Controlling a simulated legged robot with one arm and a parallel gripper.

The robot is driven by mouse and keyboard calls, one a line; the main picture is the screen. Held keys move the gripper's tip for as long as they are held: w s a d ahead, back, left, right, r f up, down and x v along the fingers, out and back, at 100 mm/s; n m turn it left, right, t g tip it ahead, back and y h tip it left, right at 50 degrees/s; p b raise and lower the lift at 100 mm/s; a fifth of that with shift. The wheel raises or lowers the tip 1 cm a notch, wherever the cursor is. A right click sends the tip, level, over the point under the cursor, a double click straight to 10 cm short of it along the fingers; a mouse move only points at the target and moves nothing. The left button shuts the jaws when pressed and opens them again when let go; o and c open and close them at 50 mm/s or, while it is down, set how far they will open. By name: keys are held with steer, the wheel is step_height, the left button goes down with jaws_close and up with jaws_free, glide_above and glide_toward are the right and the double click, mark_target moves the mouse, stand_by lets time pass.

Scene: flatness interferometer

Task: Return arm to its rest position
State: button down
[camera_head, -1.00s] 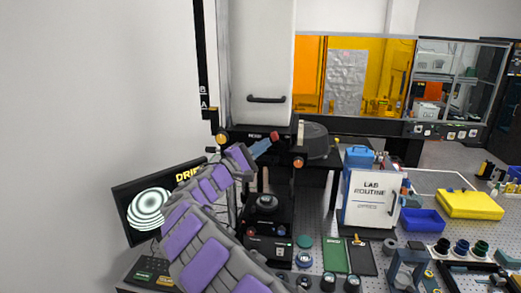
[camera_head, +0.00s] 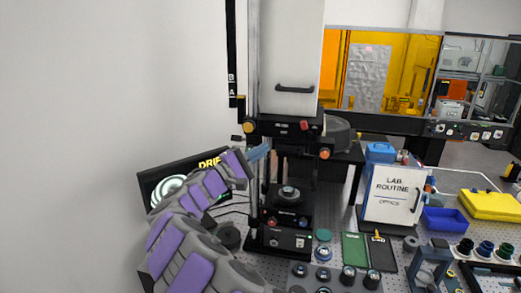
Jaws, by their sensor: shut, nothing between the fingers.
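My arm, with purple pads, reaches up from the bottom left in the head view. My gripper (camera_head: 262,152) is at its far end, small and bluish, in front of the left side of the tall interferometer (camera_head: 291,62). It appears shut, with nothing seen held; fine detail of its fingertips is too small to tell. It is above and left of the dark round stage (camera_head: 289,193) on the instrument's black base (camera_head: 284,238). My arm covers part of the monitor (camera_head: 150,182) with its ring pattern.
A white LAB ROUTINE box (camera_head: 392,198) stands right of the instrument. Beyond it are a blue bin (camera_head: 445,219) and a yellow case (camera_head: 490,206). Several round parts and a green panel (camera_head: 355,247) lie in front. A bare wall (camera_head: 90,110) is at left.

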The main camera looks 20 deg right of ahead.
steer(key=s+d+f+m+g+y+b, duration=0.1)
steer(key=s+d+m+g+y, duration=0.2)
steer(key=s+d, duration=0.45)
steer(key=s+d+f+m+g+y+b, duration=0.1)
steer(key=s+d+m+g+y+b, duration=0.2)
steer(key=s, duration=0.7)
steer(key=s+d+f+m+g+y, duration=0.1)
steer(key=s+d+f+g+y, duration=0.15)
steer(key=s+f, duration=0.7)
steer(key=s+a+f+y+b, duration=0.2)
steer(key=s+a+f+y, duration=0.4)
steer(key=s+a+f, duration=0.2)
steer(key=s+a+f+t+y+b, duration=0.1)
steer(key=s+a+f+y+b, duration=0.1)
steer(key=s+a+f+y, duration=0.4)
steer(key=s+a+f, duration=0.3)
steer(key=s+a, duration=0.3)
steer(key=a, duration=0.3)
steer(key=shift+s+y, duration=0.35)
steer(key=shift+s, duration=0.05)
steer(key=shift+a+t, duration=0.25)
steer(key=shift+a, duration=0.1)
